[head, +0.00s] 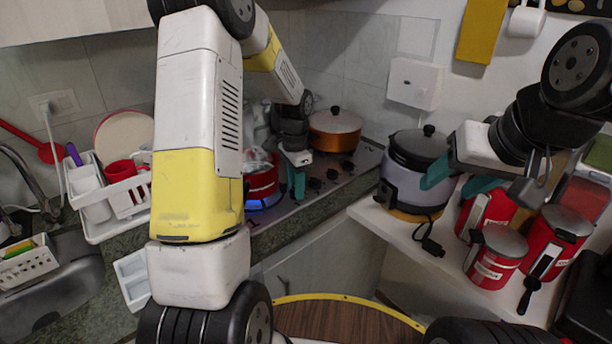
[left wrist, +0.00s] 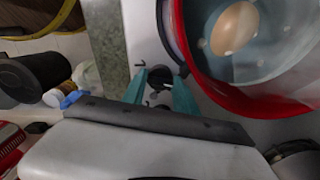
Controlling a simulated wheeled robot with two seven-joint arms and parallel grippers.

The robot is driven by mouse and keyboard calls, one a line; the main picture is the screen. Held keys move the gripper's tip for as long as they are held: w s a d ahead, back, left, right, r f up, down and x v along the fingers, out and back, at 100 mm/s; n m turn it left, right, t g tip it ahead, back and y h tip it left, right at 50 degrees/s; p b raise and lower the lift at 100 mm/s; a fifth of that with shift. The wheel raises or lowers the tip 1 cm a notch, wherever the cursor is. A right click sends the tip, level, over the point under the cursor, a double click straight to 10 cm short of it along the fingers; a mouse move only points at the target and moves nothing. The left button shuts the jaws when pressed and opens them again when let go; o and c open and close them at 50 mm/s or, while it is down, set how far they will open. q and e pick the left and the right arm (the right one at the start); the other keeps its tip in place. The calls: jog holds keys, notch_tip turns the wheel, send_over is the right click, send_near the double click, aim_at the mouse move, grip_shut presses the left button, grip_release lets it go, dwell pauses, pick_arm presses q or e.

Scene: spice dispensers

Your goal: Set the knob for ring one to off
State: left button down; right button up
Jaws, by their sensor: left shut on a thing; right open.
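The stove's blue flame (head: 252,204) burns under a red pot (head: 262,183). Dark knobs (head: 316,183) run along the stove's front edge. My left gripper (head: 297,188) points down at this edge, beside the red pot. In the left wrist view, its teal fingers (left wrist: 161,98) are closed around a dark knob (left wrist: 160,77), whose angle I cannot read. The red pot (left wrist: 262,103) fills the upper right there, with an egg in water. My right gripper (head: 456,183) is open and empty above the white counter at right.
An orange pot (head: 336,132) stands at the back of the stove. A rice cooker (head: 415,165) and several red canisters (head: 497,257) crowd the white counter (head: 385,222). A white dish rack (head: 108,195) stands left by the sink (head: 65,280).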

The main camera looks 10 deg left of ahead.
dwell(0.5)
pick_arm(q)
jog(key=c, duration=1)
grip_release()
jog(key=shift+o, duration=0.2)
jog(key=shift+r, duration=3.9)
